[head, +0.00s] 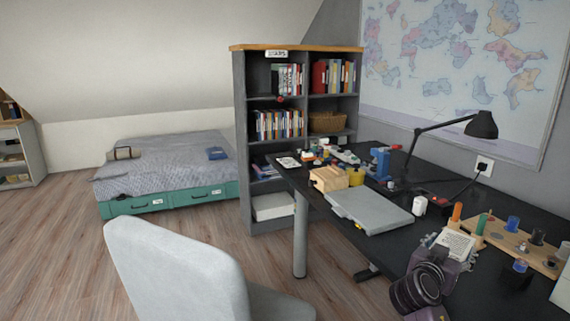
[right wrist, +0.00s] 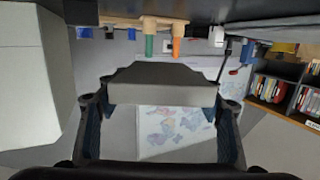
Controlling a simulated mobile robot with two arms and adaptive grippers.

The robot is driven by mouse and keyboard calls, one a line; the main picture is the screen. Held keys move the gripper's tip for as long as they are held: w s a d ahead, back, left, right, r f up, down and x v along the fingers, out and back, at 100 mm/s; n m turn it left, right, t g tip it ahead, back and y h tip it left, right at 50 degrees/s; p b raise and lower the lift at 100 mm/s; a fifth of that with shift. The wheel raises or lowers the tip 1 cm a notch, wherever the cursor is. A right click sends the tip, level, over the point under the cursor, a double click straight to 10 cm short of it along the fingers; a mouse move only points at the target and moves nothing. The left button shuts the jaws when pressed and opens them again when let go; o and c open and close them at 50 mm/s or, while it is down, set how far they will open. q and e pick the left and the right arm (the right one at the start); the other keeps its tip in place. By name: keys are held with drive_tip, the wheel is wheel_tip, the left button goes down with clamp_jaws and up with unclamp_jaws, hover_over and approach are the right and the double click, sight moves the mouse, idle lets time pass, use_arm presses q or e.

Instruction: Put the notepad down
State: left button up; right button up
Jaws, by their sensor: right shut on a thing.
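The notepad (head: 456,244) is a small pad with a white, printed top page. My right gripper (head: 445,259) is shut on it at the near edge of the black desk (head: 375,240). In the right wrist view, which looks upside down, the notepad (right wrist: 160,92) shows as a dark grey slab between the two fingers of the right gripper (right wrist: 160,108). A gap shows there between the pad and the desk surface, so it appears held above the desk. My left gripper is not in view.
A wooden peg board (head: 515,244) with coloured pegs stands right of the notepad. A closed grey laptop (head: 370,210), a white cup (head: 420,205) and a black lamp (head: 480,126) are farther left and back. Bare desk lies between laptop and notepad. A pale chair (head: 180,270) stands left.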

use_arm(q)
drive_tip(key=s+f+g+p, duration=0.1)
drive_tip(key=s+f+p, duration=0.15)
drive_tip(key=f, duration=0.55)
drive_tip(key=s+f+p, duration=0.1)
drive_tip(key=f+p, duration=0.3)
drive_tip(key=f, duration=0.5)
use_arm(e)
drive_tip(key=w+a+r+v, duration=0.1)
drive_tip(key=w+v, duration=0.1)
drive_tip(key=v, duration=1.6)
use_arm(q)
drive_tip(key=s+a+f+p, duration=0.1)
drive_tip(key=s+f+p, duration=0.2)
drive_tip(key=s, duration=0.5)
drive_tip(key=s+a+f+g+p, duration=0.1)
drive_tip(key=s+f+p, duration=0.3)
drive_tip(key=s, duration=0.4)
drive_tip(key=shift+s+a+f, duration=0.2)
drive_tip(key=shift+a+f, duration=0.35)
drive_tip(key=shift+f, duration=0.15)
use_arm(e)
drive_tip(key=s+a+r, duration=0.3)
drive_tip(key=s+a, duration=0.1)
drive_tip(key=s, duration=0.4)
drive_tip(key=s+a+r+m+g+h, duration=0.1)
drive_tip(key=s+a+r, duration=0.2)
drive_tip(key=s, duration=0.6)
drive_tip(key=shift+s+a, duration=0.15)
drive_tip(key=shift+a, duration=1)
